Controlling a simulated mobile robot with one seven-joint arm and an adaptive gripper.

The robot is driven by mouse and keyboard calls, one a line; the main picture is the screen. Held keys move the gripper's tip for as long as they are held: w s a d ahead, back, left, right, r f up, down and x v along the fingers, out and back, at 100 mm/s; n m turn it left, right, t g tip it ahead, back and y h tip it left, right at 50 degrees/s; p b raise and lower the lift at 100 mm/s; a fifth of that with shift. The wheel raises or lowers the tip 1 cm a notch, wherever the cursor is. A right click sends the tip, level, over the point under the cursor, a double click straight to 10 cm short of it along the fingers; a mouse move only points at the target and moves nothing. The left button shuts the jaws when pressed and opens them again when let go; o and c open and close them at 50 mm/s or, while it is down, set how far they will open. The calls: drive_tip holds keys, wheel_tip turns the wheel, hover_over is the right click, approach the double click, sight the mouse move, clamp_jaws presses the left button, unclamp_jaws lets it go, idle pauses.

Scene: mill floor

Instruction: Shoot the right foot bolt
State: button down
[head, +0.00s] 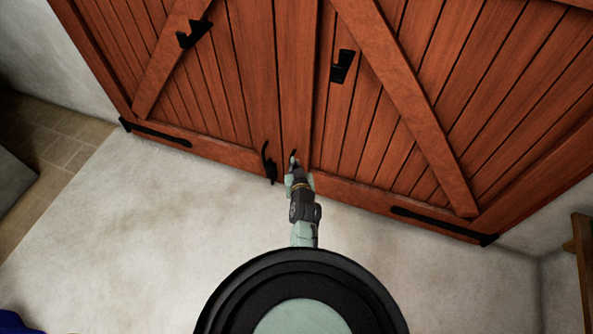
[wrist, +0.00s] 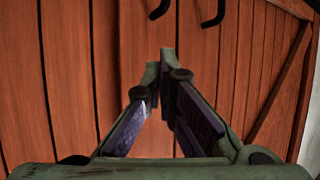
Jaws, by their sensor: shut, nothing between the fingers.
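A black foot bolt (head: 269,162) with a curved handle stands at the bottom of the left door leaf (head: 205,95), by the meeting edge. The right foot bolt cannot be made out clearly in the head view; my arm covers the foot of the right leaf there. My gripper (head: 294,160) is low in front of the doors, just right of the left bolt. In the wrist view my gripper (wrist: 160,62) is shut and empty, its fingertips pointing at the planks. Two black hooked ends, a left one (wrist: 160,9) and a right one (wrist: 213,17), show above the fingers; I cannot tell which parts they are.
A black bracket (head: 195,33) is on the left leaf and another (head: 342,66) on the right leaf (head: 430,90). Black strap hinges sit low at left (head: 157,132) and right (head: 440,224). The pale floor (head: 150,230) is clear. A wooden frame (head: 580,262) stands at far right.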

drive_tip(key=shift+v, duration=1.45)
